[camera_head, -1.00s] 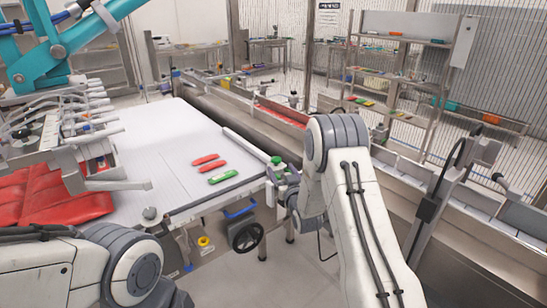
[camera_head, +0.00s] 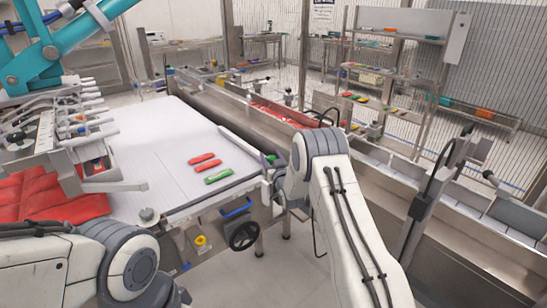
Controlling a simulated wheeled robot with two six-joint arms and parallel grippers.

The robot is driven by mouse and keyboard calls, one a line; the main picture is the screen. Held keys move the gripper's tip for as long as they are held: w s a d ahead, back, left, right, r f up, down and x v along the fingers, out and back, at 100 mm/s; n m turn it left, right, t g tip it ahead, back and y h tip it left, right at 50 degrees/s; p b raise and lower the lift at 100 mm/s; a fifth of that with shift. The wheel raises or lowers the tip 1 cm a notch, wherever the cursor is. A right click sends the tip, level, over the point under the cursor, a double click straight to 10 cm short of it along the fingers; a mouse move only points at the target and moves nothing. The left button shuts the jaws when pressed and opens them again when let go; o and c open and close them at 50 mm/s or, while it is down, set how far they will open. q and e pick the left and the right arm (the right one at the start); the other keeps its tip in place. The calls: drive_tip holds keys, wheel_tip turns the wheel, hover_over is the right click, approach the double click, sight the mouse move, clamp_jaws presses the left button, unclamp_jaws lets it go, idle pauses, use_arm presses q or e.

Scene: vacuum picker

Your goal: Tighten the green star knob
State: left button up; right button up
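The green star knob (camera_head: 271,158) is at the right corner of the white table, at the end of a pale bar. It is small here and partly hidden by my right arm. My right gripper (camera_head: 268,184) is at that corner, just below the knob in the picture. My own wrist covers most of it, so I cannot tell whether its fingers are open or touch the knob. My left arm comes in at the lower left, and its gripper is out of view.
Two red pieces (camera_head: 204,162) and a green piece (camera_head: 218,176) lie on the white table (camera_head: 150,150). A black handwheel (camera_head: 244,235) and a blue handle (camera_head: 236,207) are below its front edge. A teal picker arm (camera_head: 45,50) stands over red bags (camera_head: 50,195) at left.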

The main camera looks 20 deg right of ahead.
clamp_jaws()
drive_tip(key=shift+d, duration=0.3)
drive_tip(key=shift+a, duration=0.25)
